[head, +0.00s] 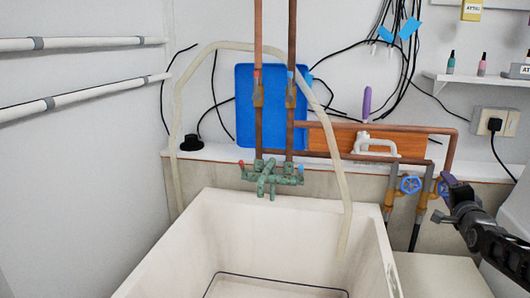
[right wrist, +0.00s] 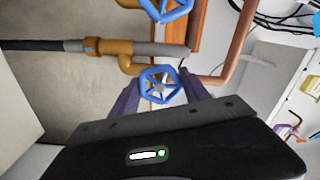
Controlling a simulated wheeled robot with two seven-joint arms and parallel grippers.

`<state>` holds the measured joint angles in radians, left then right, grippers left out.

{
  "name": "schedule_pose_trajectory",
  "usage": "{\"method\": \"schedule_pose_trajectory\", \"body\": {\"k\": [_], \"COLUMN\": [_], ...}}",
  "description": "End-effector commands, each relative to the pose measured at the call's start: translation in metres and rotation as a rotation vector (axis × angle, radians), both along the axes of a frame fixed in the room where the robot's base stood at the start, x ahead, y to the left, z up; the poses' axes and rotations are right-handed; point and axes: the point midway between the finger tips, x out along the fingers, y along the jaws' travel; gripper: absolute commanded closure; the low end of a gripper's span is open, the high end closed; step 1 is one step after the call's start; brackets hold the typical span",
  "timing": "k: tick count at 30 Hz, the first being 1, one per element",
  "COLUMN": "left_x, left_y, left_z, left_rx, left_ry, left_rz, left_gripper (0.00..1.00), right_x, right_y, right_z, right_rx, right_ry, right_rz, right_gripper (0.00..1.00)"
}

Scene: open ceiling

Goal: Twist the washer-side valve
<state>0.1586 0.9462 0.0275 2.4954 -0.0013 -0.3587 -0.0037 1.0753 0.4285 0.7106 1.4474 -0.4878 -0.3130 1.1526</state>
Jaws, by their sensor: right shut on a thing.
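Two blue valve wheels sit on brass and copper pipework to the right of the sink. The left one (head: 410,184) is free, and it also shows at the top of the right wrist view (right wrist: 166,8). The right one (right wrist: 160,85) lies between the purple fingers of my right gripper (right wrist: 158,92), which is shut on it. In the head view my right gripper (head: 447,184) reaches in from the right and mostly covers this wheel. My left gripper is not in view.
A large pale sink (head: 190,255) with green taps (head: 268,178) fills the middle. A beige hose (head: 330,110) arches over it. Copper pipes (head: 435,130) run along the wall close to the valves. A socket (head: 495,122) is on the right wall.

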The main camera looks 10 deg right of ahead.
Motion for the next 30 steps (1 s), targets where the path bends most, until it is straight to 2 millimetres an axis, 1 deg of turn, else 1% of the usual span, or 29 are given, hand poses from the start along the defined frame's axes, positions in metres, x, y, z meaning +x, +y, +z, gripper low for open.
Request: {"method": "schedule_pose_trajectory", "body": {"k": [1,14,17,24,30], "left_x": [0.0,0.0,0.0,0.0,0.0], "left_y": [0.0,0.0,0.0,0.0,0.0], "left_z": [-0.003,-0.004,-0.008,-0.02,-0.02], "left_rx": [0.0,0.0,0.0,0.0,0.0], "left_ry": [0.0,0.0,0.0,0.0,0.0], "left_rz": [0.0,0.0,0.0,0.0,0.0], "left_gripper": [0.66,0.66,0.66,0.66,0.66], "right_x": [0.0,0.0,0.0,0.0,0.0], "right_y": [0.0,0.0,0.001,0.0,0.0], "right_z": [-0.001,-0.002,-0.002,-0.002,-0.001], "right_rx": [-0.017,-0.046,-0.091,-0.269,-0.317], "right_ry": [0.005,0.016,0.031,0.086,0.102], "right_rz": [0.0,0.001,0.002,0.001,0.001], "right_gripper": [0.94,0.94,0.94,0.94,0.94]}}
